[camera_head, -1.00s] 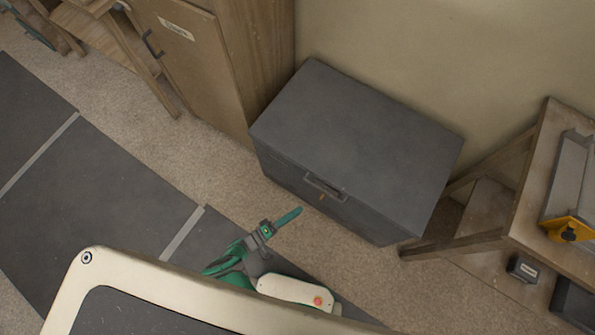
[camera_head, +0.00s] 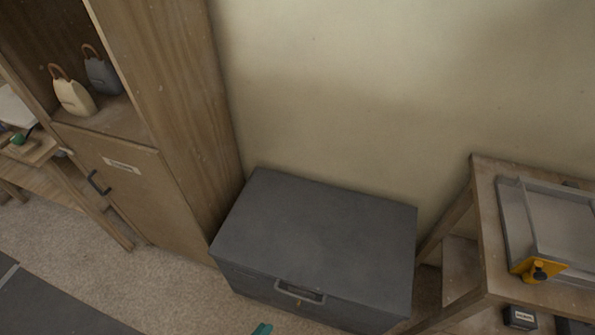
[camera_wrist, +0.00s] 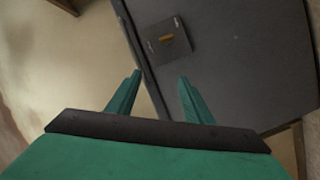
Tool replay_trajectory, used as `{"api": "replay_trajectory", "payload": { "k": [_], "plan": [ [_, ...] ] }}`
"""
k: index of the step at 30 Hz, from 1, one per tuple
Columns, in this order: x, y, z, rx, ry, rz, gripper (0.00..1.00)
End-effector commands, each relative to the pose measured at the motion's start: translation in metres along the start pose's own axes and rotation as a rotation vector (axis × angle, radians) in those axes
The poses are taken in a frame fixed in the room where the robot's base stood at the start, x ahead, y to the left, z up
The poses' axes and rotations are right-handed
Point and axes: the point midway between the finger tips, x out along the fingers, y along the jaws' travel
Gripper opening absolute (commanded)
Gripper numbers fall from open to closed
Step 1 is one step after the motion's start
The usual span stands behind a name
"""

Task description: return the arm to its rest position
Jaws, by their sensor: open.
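My gripper (camera_wrist: 160,78) shows in the wrist view as two teal fingers spread apart, with nothing between them. In the head view only a teal tip of it (camera_head: 262,329) shows at the bottom edge, just in front of the grey chest (camera_head: 320,235). The rest of my arm is out of the head view. The chest is shut, with a handle on its front. A dark grey surface (camera_wrist: 245,60), which looks like the chest, lies beyond the fingers in the wrist view. It bears a small square plate with an orange strip. I cannot tell whether the fingers touch anything.
A wooden cabinet (camera_head: 180,120) stands left of the chest, with two bag-shaped objects on its open shelf. A wooden table (camera_head: 485,215) at the right bears a grey tray-like frame with a yellow clamp. Carpet shows at lower left, a plain wall behind.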

Motion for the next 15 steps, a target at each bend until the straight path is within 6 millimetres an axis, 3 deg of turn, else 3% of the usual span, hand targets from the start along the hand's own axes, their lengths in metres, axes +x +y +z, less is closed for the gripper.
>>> {"api": "replay_trajectory", "payload": {
  "k": [8,15],
  "plan": [
    [-0.046,0.055,0.003,0.267,0.05,-0.103,0.47],
    [-0.071,0.129,0.019,0.472,0.081,-0.205,0.47]
  ]
}}
